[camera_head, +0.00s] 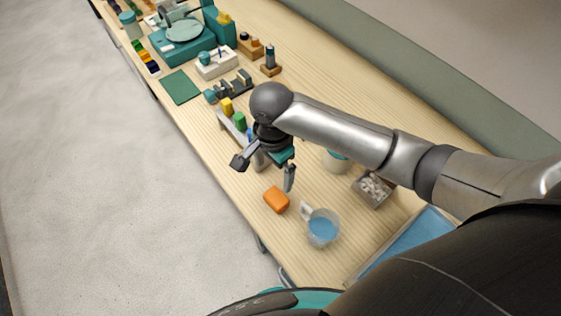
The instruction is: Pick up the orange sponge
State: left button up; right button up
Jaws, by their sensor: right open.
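The orange sponge (276,199) lies flat on the wooden bench, near its front left edge. My right gripper (264,176) is open and empty. It hangs above the bench, just up and left of the sponge in the picture, with one finger at the left and the other close to the sponge's upper right side. I cannot tell its exact height, and it does not hold the sponge. My left gripper is not in view.
A clear mug of blue liquid (322,229) stands close to the sponge at lower right. A grey box (373,187) of pale pieces and a blue tray (412,243) lie farther right. A rack with colored caps (233,126) stands behind the gripper. Bare bench lies below the sponge.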

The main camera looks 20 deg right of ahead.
send_over(276, 197)
notch_tip(276, 197, down, 4)
notch_tip(276, 197, down, 4)
jog(key=shift+w+f+b, duration=0.15)
jog(key=shift+f+b, duration=0.1)
jog(key=shift+b, duration=0.6)
jog(key=shift+f, duration=0.8)
notch_tip(276, 197, down, 4)
jog(key=shift+r+b, duration=0.2)
jog(key=shift+b, duration=0.3)
jog(key=shift+f, duration=0.4)
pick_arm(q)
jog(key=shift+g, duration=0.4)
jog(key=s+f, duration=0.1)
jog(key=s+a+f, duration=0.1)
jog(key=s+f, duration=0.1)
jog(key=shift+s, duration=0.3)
